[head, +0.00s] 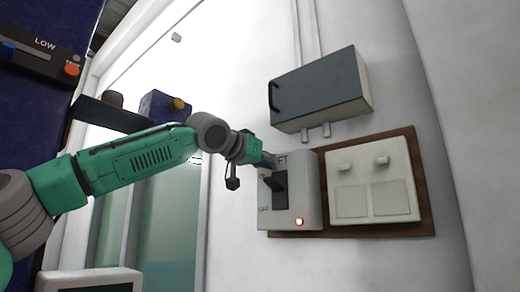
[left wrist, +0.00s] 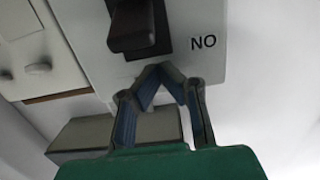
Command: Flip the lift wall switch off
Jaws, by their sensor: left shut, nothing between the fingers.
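The lift wall switch (head: 303,190) is a pale grey box on a wooden board in the head view. Its black lever (head: 279,182) sticks out of a dark slot, and a red lamp glows at its lower right. In the left wrist view, which is upside down, the lever (left wrist: 132,26) is beside the letters for ON. My left gripper (head: 268,162) is at the upper left of the switch box, just above the lever. It also shows in the left wrist view (left wrist: 160,70), its fingertips together and empty, close to the slot's ON end. Whether they touch the box is unclear. My right gripper is out of view.
A white double switch panel (head: 372,180) is right of the switch on the same board (head: 427,190). A dark-fronted box (head: 318,88) with pipes hangs close above. A blue panel (head: 40,75) stands at the left. Free wall lies at the right.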

